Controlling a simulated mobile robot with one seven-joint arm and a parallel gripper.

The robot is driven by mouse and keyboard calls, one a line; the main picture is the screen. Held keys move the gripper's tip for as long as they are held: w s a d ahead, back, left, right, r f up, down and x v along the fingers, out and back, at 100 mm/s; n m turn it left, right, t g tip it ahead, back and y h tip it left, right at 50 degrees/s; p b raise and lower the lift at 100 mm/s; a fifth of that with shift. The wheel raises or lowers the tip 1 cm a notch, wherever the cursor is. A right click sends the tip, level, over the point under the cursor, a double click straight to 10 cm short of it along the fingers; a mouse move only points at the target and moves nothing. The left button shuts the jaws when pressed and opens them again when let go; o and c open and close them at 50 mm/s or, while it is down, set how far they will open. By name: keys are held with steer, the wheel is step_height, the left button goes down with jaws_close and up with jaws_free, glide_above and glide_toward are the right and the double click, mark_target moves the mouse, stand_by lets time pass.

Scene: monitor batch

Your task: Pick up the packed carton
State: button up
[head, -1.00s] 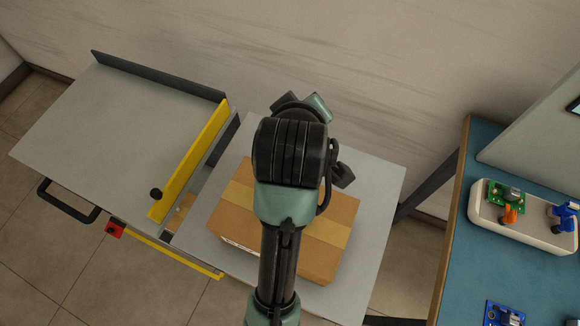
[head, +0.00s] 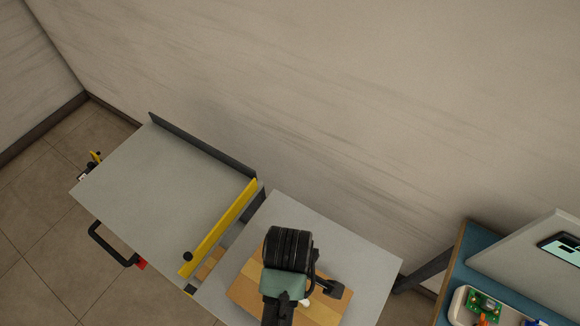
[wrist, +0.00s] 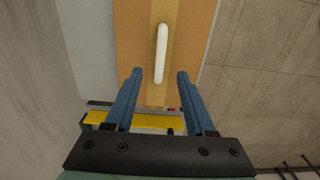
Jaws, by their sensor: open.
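The packed carton (head: 245,288) is a brown box with a paler tape band. It rests on a grey table (head: 368,262) and is partly covered by my arm in the head view. In the wrist view the carton (wrist: 133,35) fills the upper middle, with a long white handle (wrist: 161,50) along its tape band. A small white bit shows beside my arm in the head view. My gripper (wrist: 160,73) is open, its two blue fingers on either side of the handle's near end in the picture. I cannot tell the height gap. My fingertips are hidden in the head view.
A grey bench (head: 165,180) with a dark back rail and a yellow bar (head: 220,228) stands to the left. A blue-topped bench (head: 462,262) with a tray (head: 462,305) of small parts stands at right. A wall runs behind.

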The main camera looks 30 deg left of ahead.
step_height(320, 180, down, 8)
steer(key=shift+d+f+p, duration=0.1)
steer(key=shift+p, duration=0.4)
steer(key=shift+c, duration=0.2)
jaws_close()
stand_by(1.2)
